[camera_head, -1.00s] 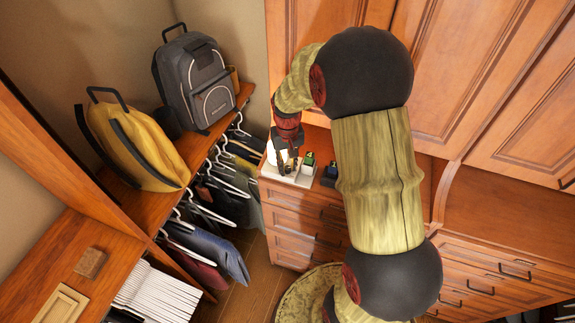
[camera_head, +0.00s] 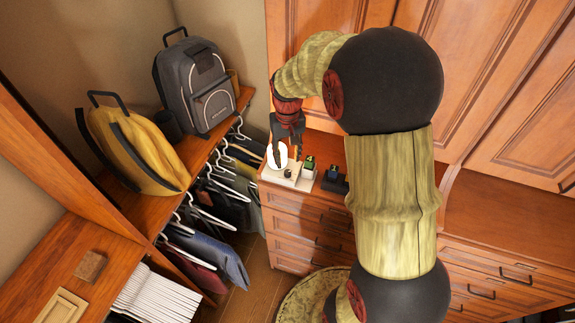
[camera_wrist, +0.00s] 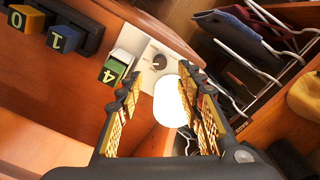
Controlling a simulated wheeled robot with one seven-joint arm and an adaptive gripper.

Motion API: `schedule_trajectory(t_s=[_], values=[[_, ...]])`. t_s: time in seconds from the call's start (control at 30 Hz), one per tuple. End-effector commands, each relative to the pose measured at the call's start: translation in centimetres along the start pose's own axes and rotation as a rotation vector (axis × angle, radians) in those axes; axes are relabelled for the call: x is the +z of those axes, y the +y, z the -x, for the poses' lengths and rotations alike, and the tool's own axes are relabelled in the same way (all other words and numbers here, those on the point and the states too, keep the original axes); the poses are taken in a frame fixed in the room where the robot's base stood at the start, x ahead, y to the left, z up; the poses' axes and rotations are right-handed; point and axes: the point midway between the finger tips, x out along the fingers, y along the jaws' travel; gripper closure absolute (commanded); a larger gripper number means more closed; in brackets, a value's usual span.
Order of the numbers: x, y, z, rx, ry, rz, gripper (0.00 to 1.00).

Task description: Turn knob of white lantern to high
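The white lantern (camera_head: 277,155) glows on a white base at the left end of the wooden dresser top. In the wrist view its bright globe (camera_wrist: 168,103) lies between the finger lines. The small round dark knob (camera_wrist: 160,62) sits on the white base just beyond the globe, with markings around it. It also shows as a small spot in the head view (camera_head: 288,173). My gripper (camera_wrist: 161,84) is open and empty. Its two fingers are spread on either side of the globe in the picture. I cannot tell whether they touch the lantern.
A green block marked 4 (camera_wrist: 115,68) stands close beside the lantern base. Hanging clothes (camera_head: 228,180) and a shelf with a grey backpack (camera_head: 195,85) and yellow bag (camera_head: 135,147) are to the left.

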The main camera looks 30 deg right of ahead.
Motion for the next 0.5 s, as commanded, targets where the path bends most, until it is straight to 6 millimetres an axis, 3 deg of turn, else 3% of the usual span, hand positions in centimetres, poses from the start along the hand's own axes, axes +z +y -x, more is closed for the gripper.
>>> schedule_trajectory(t_s=[0.2,0.5], values=[[-0.1,0.0,3.6,0.000,0.002,0.000,0.63],[0.0,0.0,5.1,0.000,-0.001,0.000,0.63]])
